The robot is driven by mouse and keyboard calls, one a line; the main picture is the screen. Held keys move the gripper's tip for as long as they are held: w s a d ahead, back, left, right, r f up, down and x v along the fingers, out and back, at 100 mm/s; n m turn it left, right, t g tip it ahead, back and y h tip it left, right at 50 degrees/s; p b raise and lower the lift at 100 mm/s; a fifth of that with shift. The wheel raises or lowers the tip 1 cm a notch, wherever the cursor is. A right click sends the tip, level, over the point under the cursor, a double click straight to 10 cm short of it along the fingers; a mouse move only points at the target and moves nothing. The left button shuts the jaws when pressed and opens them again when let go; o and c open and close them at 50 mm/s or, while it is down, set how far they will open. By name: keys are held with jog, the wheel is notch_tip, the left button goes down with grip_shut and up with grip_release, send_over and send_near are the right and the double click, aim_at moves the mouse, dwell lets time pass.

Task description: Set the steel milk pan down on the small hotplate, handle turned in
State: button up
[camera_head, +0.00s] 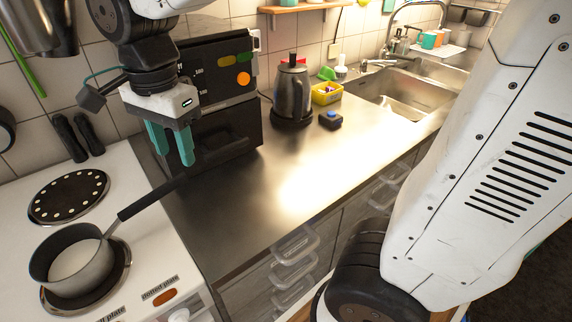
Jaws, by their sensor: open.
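The steel milk pan (96,268) is on the front hotplate (124,270) of the white cooker, a little left of the plate's middle. It looks upright, with something pale inside. Its dark handle (150,199) points up and right, past the cooker's right edge towards the counter. The other hotplate (68,196), dark with a ring of pale dots, is bare behind it. My gripper (174,160) has teal fingers pointing down, open and empty, above and apart from the handle's end.
A dark oven-like appliance (221,130) stands close behind my gripper. A kettle (292,92), a yellow tub (326,93) and a small dark box with a blue top (331,120) stand further right. The steel counter (240,205) is clear in front. Dark utensils (78,138) lie against the wall.

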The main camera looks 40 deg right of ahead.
jog(key=s+d+f+n, duration=0.2)
jog(key=s+d+n, duration=1)
jog(key=s, duration=0.3)
jog(key=shift+s+d+n+t, duration=0.15)
jog(key=shift+d+n+t, duration=0.25)
jog(key=shift+n, duration=0.3)
jog(key=shift+f, duration=0.1)
